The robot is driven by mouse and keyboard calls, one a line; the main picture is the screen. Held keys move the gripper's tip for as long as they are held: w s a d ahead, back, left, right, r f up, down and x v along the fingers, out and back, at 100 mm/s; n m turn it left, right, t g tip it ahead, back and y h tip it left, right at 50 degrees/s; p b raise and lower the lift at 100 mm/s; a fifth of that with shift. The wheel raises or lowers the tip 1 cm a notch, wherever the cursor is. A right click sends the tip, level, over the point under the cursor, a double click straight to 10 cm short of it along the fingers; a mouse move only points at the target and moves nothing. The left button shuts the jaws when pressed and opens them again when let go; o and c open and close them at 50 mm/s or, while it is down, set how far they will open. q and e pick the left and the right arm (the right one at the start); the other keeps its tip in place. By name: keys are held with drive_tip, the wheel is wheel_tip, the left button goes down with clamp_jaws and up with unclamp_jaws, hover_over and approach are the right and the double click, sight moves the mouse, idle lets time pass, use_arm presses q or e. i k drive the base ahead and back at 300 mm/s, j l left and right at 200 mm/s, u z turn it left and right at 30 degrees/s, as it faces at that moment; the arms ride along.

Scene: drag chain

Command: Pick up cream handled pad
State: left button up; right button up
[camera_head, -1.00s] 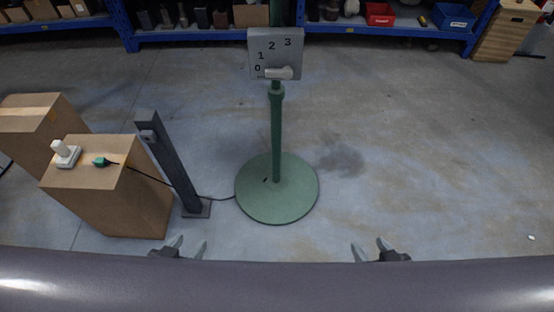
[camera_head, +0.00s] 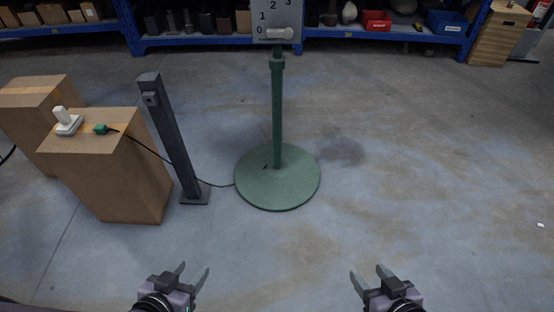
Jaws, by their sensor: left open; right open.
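The cream handled pad (camera_head: 67,122) stands upright on top of a cardboard box (camera_head: 120,170) at the left, its knob-like handle pointing up. A green plug-like piece (camera_head: 101,129) with a black cable lies on the same box, to the pad's right. My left gripper (camera_head: 196,272) is open and empty at the bottom of the view, right of and nearer than the box, well away from the pad. My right gripper (camera_head: 369,271) is open and empty at the bottom, right of centre.
A dark grey post (camera_head: 171,135) stands just right of the box. A green stand (camera_head: 277,178) with a numbered panel (camera_head: 276,20) is in the middle. Another box (camera_head: 35,95) sits behind left. Blue shelving (camera_head: 220,39) runs along the back.

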sight(68, 125)
drive_tip(key=u, duration=1.45)
